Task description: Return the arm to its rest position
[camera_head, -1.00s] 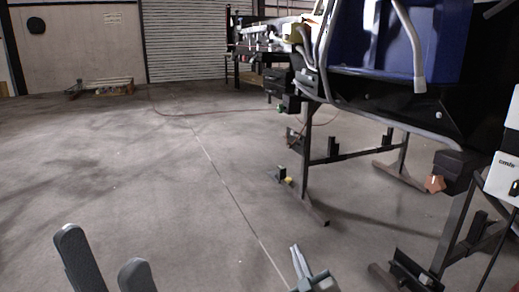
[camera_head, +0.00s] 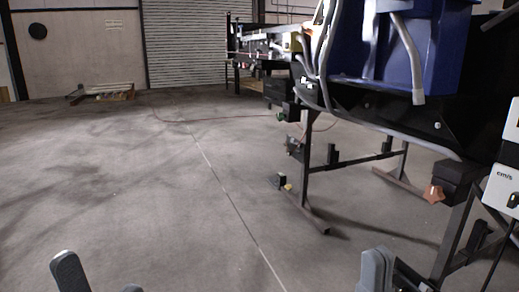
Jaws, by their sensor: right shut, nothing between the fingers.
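My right gripper (camera_head: 378,266) shows at the bottom right of the head view as grey rounded fingers close together. It is shut and empty, in front of the dark lower frame of the conveyor stand. Its lower part is cut off by the picture edge. My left gripper (camera_head: 98,276) is at the bottom left, with two grey rounded fingertips standing apart over the floor. It looks open, and most of it is below the picture.
The conveyor stand (camera_head: 345,160) with dark legs and feet fills the right side. A blue bin (camera_head: 437,50) is on it, and a white control box (camera_head: 503,188) is at the far right. The concrete floor (camera_head: 130,190) at left and centre is clear. A pallet (camera_head: 113,92) lies by the back wall.

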